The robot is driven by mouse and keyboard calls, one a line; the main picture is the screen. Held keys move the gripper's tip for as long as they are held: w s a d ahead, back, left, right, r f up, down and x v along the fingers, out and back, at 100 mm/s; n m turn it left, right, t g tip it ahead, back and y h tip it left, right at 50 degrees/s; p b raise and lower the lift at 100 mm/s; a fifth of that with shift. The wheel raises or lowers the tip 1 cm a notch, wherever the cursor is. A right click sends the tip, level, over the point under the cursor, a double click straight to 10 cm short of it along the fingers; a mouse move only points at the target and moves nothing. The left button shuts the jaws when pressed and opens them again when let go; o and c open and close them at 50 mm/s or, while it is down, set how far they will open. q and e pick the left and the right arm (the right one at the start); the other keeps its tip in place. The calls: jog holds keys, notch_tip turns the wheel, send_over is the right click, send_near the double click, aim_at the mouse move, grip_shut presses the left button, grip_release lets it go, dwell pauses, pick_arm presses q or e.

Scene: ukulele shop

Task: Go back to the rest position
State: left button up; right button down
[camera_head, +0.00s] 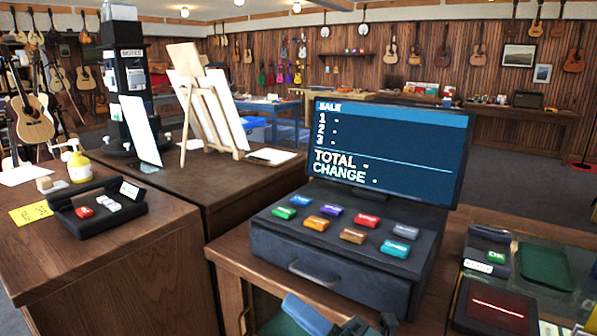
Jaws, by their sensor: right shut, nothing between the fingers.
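My right gripper (368,325) is at the bottom edge of the head view, low in front of the cash register (335,258). Only its dark top parts show and the rest is cut off by the frame. It is shut with nothing seen in it. A blue-grey part of my arm shows just left of it. My left gripper is not in view. The register has several coloured keys, a closed drawer with a handle, and a lit screen (390,145) reading SALE, TOTAL and CHANGE.
At the right are a card terminal (487,254), a green tray (546,267) and a dark red pad (497,304). Guitars hang on the far wall.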

jog(key=d+f+m+t+h, duration=0.6)
jog(key=f+m+h, duration=0.3)
jog(key=m, duration=0.6)
jog(key=s+d+f+m+g+h+p, duration=0.1)
jog(key=s+d+f+m+g+h, duration=0.2)
jog(key=s+f+m, duration=0.3)
jog(key=s+d+f+m+g+h, duration=0.4)
jog(key=f+m, duration=0.4)
jog(key=f, duration=0.6)
jog(key=shift+s+d+m+p, duration=0.4)
jog(key=shift+s+d, duration=0.1)
jog(key=shift+s, duration=0.7)
jog(key=shift+h, duration=0.3)
